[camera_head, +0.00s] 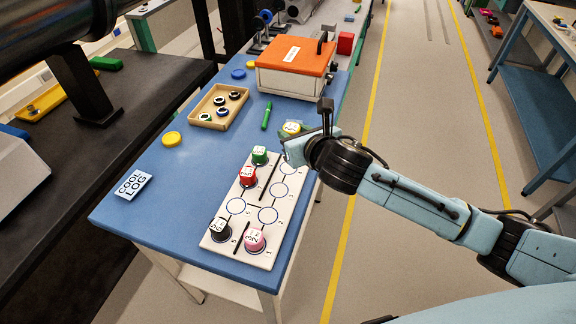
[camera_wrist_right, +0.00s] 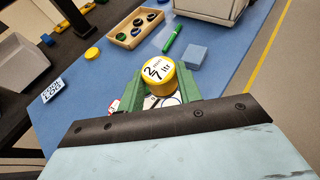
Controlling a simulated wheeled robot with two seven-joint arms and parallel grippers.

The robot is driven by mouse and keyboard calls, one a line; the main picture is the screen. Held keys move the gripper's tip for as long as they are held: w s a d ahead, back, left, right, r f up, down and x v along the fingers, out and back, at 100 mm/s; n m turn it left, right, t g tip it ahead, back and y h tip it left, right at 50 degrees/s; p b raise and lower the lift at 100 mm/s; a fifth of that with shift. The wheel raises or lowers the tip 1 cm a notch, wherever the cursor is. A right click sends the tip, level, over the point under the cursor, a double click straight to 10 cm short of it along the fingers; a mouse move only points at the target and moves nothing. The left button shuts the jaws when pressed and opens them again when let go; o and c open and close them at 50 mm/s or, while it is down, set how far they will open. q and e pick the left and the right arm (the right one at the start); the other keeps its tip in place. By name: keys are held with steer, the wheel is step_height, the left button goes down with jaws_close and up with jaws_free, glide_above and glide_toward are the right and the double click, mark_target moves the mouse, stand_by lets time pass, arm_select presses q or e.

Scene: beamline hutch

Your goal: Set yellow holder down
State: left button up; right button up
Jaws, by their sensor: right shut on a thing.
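My right gripper (camera_head: 289,141) is at the far end of the white board, and its green fingers (camera_wrist_right: 160,92) are closed around the yellow holder. The yellow holder (camera_wrist_right: 158,76) has a white top with dark writing and shows partly in the head view (camera_head: 291,127). Its underside is hidden, so I cannot tell whether it touches anything. The white board (camera_head: 223,233) has printed circles. A green holder (camera_head: 260,156), a red holder (camera_head: 247,175), a black holder (camera_head: 220,228) and a pink holder (camera_head: 255,240) stand on it. My left gripper is not in view.
Beyond the board are a green marker (camera_head: 266,116), a wooden tray (camera_head: 209,122) with dark round pieces, and an orange-lidded box (camera_head: 292,80). A yellow disc (camera_head: 171,139) and a "COOL LOG" card (camera_head: 133,184) lie left.

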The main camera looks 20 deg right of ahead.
mark_target(291, 172)
steer(key=f, duration=0.1)
steer(key=w+f, duration=0.1)
steer(key=shift+a+f+b, duration=0.25)
steer(key=shift+f+b, duration=0.1)
step_height(291, 172, down, 3)
steer(key=shift+b, duration=0.4)
step_height(291, 172, down, 2)
step_height(291, 172, down, 2)
steer(key=shift+f+b, duration=0.25)
steer(key=shift+b, duration=0.4)
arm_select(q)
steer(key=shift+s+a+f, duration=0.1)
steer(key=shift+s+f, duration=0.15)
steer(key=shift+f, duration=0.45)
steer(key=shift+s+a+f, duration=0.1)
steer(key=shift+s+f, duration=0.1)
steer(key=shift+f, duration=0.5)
arm_select(e)
steer(key=shift+f, duration=0.1)
steer(key=o, duration=1)
steer(key=shift+f, duration=0.1)
